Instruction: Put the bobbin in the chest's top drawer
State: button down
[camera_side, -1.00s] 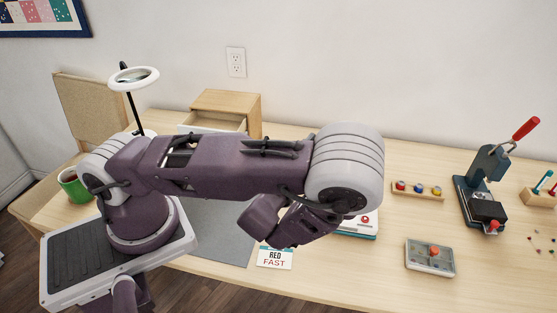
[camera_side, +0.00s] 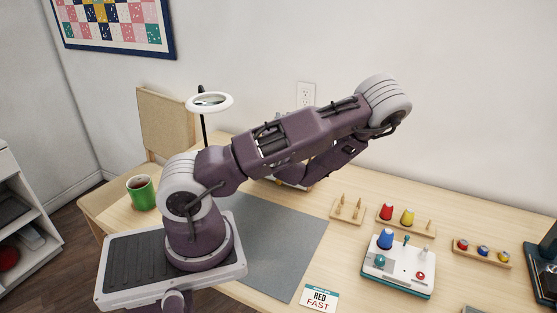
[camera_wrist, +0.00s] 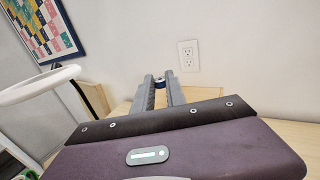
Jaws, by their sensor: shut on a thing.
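My gripper (camera_wrist: 160,84) shows in the wrist view with its two grey fingers closed on a small blue and pale bobbin (camera_wrist: 160,82) at their tips. The bobbin is held in front of the wall, below and left of the outlet. Pale wood, seemingly of the chest (camera_wrist: 205,92), shows beside the fingers; its drawer is hidden there by my gripper body. In the side view my arm reaches to the back of the table and bends back down to the left. It covers nearly all of the chest, the gripper and the bobbin.
The ring lamp (camera_side: 209,102) and green mug (camera_side: 141,193) stand left. A grey mat (camera_side: 275,245) lies in front of the arm. The white and teal machine (camera_side: 398,268), peg stand (camera_side: 347,211), cone rack (camera_side: 408,221), small-spool rack (camera_side: 482,253) and card (camera_side: 319,298) are rightward.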

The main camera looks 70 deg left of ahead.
notch_tip(320, 180, down, 6)
jog(key=shift+s+a, duration=0.3)
jog(key=c, duration=1.3)
grip_release()
jog(key=v, duration=0.7)
jog(key=shift+r, duration=0.1)
